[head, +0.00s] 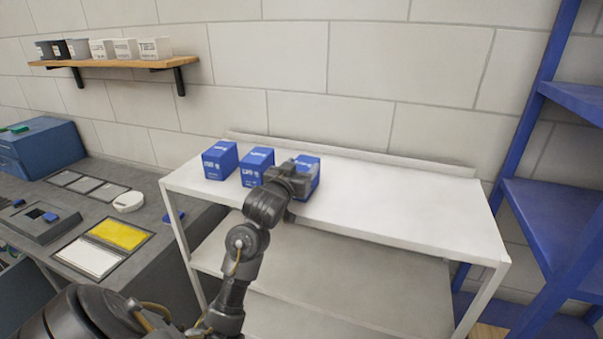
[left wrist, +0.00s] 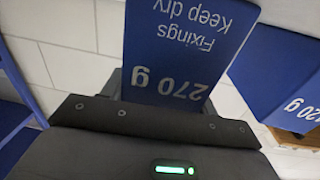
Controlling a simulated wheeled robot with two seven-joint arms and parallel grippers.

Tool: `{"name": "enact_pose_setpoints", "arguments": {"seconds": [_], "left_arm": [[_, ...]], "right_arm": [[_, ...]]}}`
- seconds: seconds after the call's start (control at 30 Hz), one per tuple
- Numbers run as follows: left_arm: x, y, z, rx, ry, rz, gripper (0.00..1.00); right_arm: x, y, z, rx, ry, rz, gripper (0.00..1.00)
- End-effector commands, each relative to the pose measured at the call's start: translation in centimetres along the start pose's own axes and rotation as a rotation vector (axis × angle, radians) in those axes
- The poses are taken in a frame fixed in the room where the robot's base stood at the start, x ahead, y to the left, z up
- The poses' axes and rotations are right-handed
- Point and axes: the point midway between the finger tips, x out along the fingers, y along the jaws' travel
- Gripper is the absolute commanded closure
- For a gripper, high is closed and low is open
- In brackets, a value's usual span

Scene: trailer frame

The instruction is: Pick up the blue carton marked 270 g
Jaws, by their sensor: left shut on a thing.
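The blue carton marked 270 g (left wrist: 185,50) fills the upper middle of the left wrist view, its print upside down. In the head view it is the rightmost of three blue cartons (head: 309,171), partly hidden behind my left gripper (head: 290,178). My left gripper is shut on this carton. I cannot tell whether its base touches the white table's top. A second blue carton, marked 120 g, stands beside it in the left wrist view (left wrist: 290,80). My right gripper is not in view.
Two other blue cartons stand to the left, the middle one (head: 257,165) close to my gripper and the far left one (head: 220,160). The white table (head: 420,205) is clear on the right. A blue rack (head: 550,210) stands at the right, a grey bench (head: 150,235) at the left.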

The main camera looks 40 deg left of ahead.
Motion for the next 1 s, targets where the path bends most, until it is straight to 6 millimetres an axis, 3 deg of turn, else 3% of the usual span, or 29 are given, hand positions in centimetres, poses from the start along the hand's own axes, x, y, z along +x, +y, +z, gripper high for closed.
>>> {"name": "enact_pose_setpoints", "arguments": {"seconds": [0.17, 0.3, 0.43, 0.6, 0.8, 1.0], "left_arm": [[0.0, 0.0, -1.0, 0.002, 0.006, 0.000, 0.72], [0.0, -0.1, -3.3, 0.005, 0.011, -0.001, 0.72], [-1.5, -1.6, -6.2, 0.011, 0.006, -0.005, 0.72], [-3.9, -3.8, -10.8, 0.020, 0.003, -0.002, 0.72], [-7.3, -6.9, -11.7, 0.013, -0.003, 0.000, 0.72], [-9.2, -8.8, -12.5, 0.005, -0.001, 0.000, 0.72]], "right_arm": [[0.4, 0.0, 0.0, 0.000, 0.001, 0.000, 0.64], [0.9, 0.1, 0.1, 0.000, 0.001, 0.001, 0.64], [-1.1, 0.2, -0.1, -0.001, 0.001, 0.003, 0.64], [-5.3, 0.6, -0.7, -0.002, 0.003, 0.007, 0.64], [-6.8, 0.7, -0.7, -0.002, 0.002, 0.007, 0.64], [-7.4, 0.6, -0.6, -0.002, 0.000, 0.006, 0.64]]}}
